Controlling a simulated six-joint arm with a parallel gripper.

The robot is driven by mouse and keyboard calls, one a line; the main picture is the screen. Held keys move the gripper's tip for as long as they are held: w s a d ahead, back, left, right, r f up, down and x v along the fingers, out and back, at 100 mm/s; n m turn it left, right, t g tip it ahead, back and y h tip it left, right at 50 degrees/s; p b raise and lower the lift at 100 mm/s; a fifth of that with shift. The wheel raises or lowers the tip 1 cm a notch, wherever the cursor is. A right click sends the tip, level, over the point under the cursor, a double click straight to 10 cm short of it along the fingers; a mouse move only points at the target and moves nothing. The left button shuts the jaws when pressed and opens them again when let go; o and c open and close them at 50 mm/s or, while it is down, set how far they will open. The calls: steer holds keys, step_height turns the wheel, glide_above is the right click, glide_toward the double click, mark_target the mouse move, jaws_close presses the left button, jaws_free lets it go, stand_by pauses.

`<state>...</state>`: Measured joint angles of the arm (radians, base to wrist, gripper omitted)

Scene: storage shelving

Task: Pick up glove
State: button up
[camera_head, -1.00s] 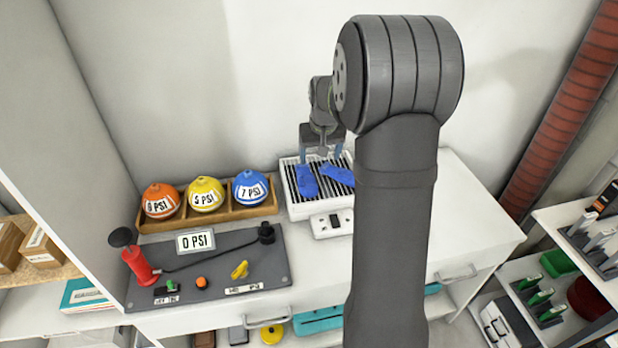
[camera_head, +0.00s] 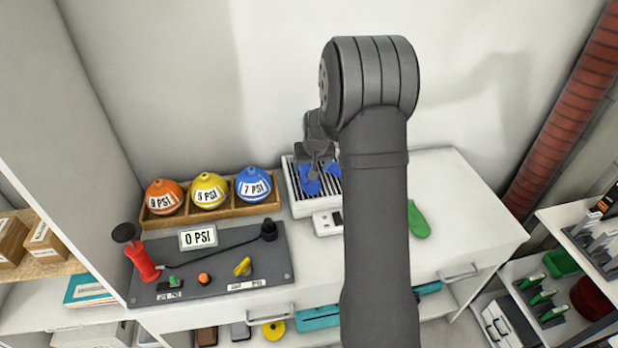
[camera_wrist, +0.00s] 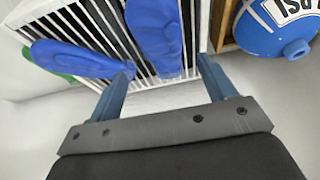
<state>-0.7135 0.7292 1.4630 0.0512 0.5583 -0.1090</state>
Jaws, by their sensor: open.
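Two blue gloves lie on a white slatted rack (camera_head: 289,186) on the counter. One blue glove (camera_head: 310,186) is partly hidden below my gripper (camera_head: 315,172) in the head view; the other blue glove (camera_head: 334,168) is mostly hidden by my arm. In the wrist view, one glove (camera_wrist: 156,38) points in between the fingers of my gripper (camera_wrist: 164,63). The other glove (camera_wrist: 78,58) lies slantwise, its end by the left fingertip. My gripper is open with nothing held. A green glove-like item (camera_head: 417,220) lies on the counter to the right.
A wooden tray (camera_head: 222,213) with orange, yellow and blue balls (camera_head: 253,184) stands left of the rack. A grey pump panel (camera_head: 215,270) lies in front of it. The wall is close behind the rack.

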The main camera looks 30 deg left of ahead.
steer(key=shift+s+x, duration=0.2)
steer(key=shift+x, duration=1.2)
steer(key=shift+s+x, duration=0.15)
steer(key=shift+x, duration=1.25)
steer(key=shift+f, duration=0.1)
steer(key=c, duration=1.1)
